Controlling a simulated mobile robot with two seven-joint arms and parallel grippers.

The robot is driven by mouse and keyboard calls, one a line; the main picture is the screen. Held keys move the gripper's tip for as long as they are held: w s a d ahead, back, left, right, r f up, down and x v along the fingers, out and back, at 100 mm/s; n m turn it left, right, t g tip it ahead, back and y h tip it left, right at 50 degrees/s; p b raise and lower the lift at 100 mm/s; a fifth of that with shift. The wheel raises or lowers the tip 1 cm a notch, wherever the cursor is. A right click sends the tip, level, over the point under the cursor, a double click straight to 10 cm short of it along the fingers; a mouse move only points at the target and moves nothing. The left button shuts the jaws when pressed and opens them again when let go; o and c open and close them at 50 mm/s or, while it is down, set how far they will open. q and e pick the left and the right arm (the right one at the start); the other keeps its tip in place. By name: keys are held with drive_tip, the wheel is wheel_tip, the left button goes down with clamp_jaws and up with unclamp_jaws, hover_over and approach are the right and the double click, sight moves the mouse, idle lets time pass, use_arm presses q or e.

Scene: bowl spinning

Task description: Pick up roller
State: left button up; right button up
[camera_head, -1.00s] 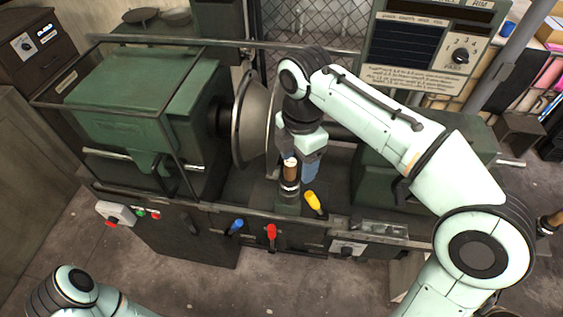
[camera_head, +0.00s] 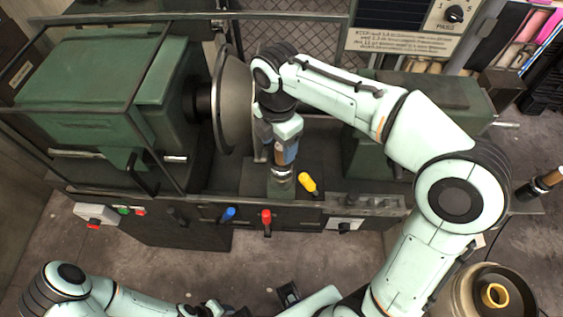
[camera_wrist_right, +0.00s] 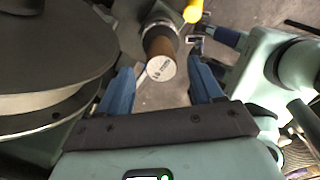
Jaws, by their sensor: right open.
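The roller (camera_head: 279,152) stands in a metal collar on a green post of the lathe. Its brown handle and pale, printed end face show in the right wrist view (camera_wrist_right: 161,66). My right gripper (camera_head: 285,143) is open above it. In the right wrist view, its two blue fingers lie to either side of the roller's end, with visible gaps. The roller's lower part is hidden in the collar.
A large grey metal disc (camera_head: 234,105) stands upright just left of my right gripper. A yellow-handled lever (camera_head: 307,182) is close by on the right. Blue (camera_head: 228,214) and red (camera_head: 266,217) levers are on the front. Another brown-handled tool (camera_head: 545,182) is at far right.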

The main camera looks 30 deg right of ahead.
sight(282, 164)
drive_tip(key=f, duration=0.4)
drive_tip(key=shift+d+f+b, duration=0.25)
drive_tip(key=shift+d+b, duration=0.05)
drive_tip(key=shift+d, duration=0.1)
use_arm(q)
drive_tip(key=shift+s+f, duration=0.2)
drive_tip(key=shift+f, duration=0.2)
use_arm(e)
drive_tip(key=shift+c, duration=0.4)
clamp_jaws()
drive_tip(key=shift+r, duration=0.1)
